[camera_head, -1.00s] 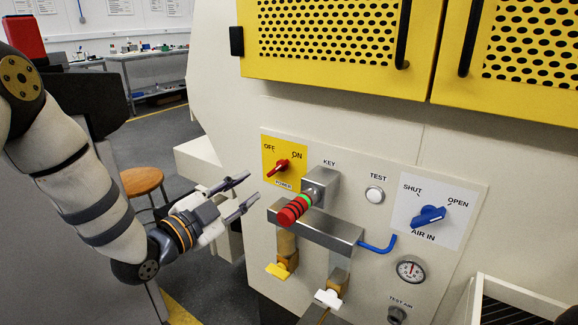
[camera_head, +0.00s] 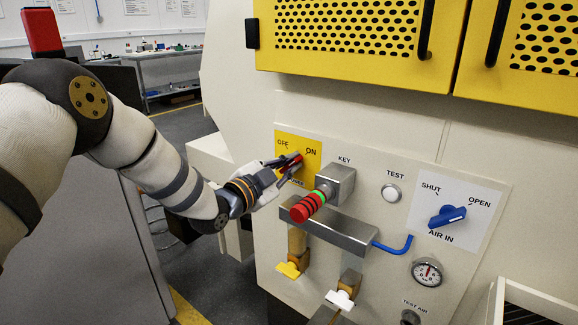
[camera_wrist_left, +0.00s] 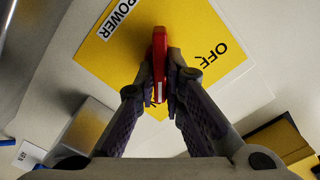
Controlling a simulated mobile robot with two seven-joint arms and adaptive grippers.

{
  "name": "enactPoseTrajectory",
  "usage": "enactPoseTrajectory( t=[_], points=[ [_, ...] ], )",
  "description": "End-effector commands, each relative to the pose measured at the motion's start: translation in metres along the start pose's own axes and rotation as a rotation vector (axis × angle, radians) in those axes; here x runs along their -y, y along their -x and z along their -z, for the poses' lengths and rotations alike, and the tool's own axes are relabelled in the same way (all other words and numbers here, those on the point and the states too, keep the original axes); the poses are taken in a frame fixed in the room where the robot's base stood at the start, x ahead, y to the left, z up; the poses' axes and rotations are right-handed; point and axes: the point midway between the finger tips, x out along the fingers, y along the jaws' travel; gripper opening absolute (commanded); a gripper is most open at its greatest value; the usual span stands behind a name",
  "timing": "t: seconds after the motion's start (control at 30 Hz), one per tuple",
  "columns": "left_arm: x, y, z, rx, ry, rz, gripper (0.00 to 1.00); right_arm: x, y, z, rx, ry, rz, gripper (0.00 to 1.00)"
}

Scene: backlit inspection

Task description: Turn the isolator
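The isolator is a red handle (camera_head: 292,161) on a yellow plate (camera_head: 312,168) marked OFF, ON and POWER. Its tip slants up and right, toward ON. My left gripper (camera_head: 289,164) is at the handle and partly covers it. In the left wrist view, the red handle (camera_wrist_left: 159,62) stands between the two fingertips (camera_wrist_left: 160,82), which close in on both its sides and appear to touch it. OFF reads at the right of the yellow plate (camera_wrist_left: 205,35) there, and ON is hidden. My right gripper is not in view.
A blue AIR IN knob (camera_head: 447,215) and a gauge (camera_head: 427,271) are further right. Yellow perforated doors (camera_head: 350,60) overhang above.

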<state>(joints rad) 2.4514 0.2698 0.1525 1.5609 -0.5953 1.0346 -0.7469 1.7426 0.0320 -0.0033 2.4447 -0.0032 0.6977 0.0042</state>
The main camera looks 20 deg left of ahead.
Motion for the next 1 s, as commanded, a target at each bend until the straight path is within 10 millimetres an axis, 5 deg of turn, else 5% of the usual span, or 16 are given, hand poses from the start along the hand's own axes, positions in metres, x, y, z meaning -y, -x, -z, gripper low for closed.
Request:
enactPoseTrajectory(
  t=[0.47, 1.0],
  points=[
    [0.001, 0.0, 0.0, 0.0, 0.054, 0.001, 0.0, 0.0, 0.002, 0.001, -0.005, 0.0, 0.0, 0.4],
    [0.005, 0.001, -0.001, 0.001, 0.506, 0.002, 0.0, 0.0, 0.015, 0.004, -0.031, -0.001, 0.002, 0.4]
  ],
)
